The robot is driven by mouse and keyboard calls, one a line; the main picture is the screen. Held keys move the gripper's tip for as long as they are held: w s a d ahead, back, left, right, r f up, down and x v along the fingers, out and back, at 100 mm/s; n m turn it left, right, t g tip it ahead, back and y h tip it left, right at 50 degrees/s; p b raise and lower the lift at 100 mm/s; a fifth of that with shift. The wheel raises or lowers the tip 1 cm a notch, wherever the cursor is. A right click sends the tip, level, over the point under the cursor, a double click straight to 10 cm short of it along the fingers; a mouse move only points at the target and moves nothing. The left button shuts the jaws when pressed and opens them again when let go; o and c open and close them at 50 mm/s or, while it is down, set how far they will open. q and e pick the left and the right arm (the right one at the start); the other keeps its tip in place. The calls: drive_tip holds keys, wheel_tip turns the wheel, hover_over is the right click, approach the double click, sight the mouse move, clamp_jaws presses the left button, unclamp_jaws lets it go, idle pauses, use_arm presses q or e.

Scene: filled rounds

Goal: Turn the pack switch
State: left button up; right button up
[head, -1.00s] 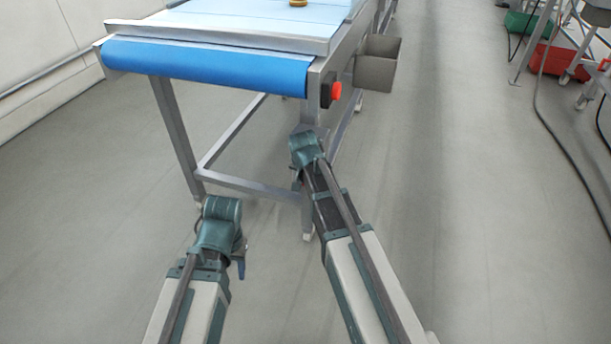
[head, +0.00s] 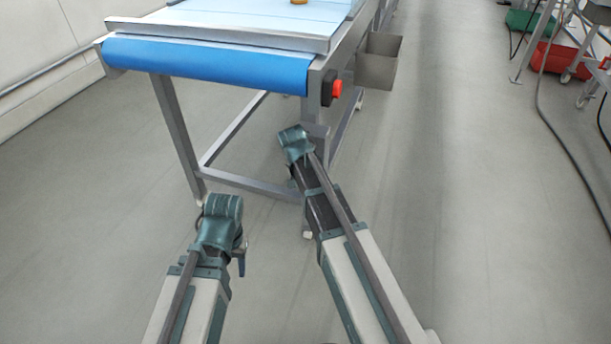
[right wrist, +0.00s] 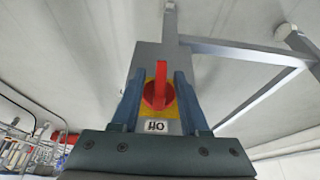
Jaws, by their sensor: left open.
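The pack switch (right wrist: 157,93) shows in the right wrist view as a red rotary handle on a yellow plate, fixed to a grey box. The handle stands nearly upright in that picture, and a small white label with dark letters, inverted, is below it. My right gripper (right wrist: 157,100) is open, with one finger on each side of the switch; I cannot tell whether either finger touches it. In the head view the right arm ends by the conveyor's near right leg, and the switch is hidden there. My left gripper (head: 240,260) is open and empty, low at the left, mostly hidden by its wrist.
A conveyor (head: 205,66) with a blue belt end stands ahead. A red button (head: 337,89) sits on its right corner, with a grey bin (head: 376,62) beyond. Red (head: 556,58) and green (head: 527,24) crates and a hose are far right. The floor between is clear.

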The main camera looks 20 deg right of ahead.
idle(0.3)
drive_tip(key=p+v, duration=1.2)
drive_tip(key=v, duration=0.1)
drive_tip(key=shift+s+r+p, duration=0.15)
drive_tip(key=shift+r+p, duration=0.2)
drive_tip(key=shift+p, duration=0.05)
drive_tip(key=shift+a, duration=0.1)
drive_tip(key=s+a+r+n+g+p, duration=0.1)
drive_tip(key=s+a+r+n+p, duration=0.2)
drive_tip(key=s+r+p, duration=0.4)
drive_tip(key=s+a+r+n+g+y+p, duration=0.1)
drive_tip(key=s+a+r+n+p, duration=0.3)
drive_tip(key=s+r+p, duration=0.3)
drive_tip(key=s+a+r+n+g+p, duration=0.1)
drive_tip(key=s+a+r+n+p, duration=0.2)
drive_tip(key=s+r+p, duration=0.3)
wheel_tip(320, 180, up, 3)
drive_tip(key=p, duration=0.4)
drive_tip(key=shift+s+a+n+g, duration=0.25)
drive_tip(key=shift+s+n+g, duration=0.05)
drive_tip(key=shift+s+g, duration=0.1)
drive_tip(key=shift+d+f, duration=0.1)
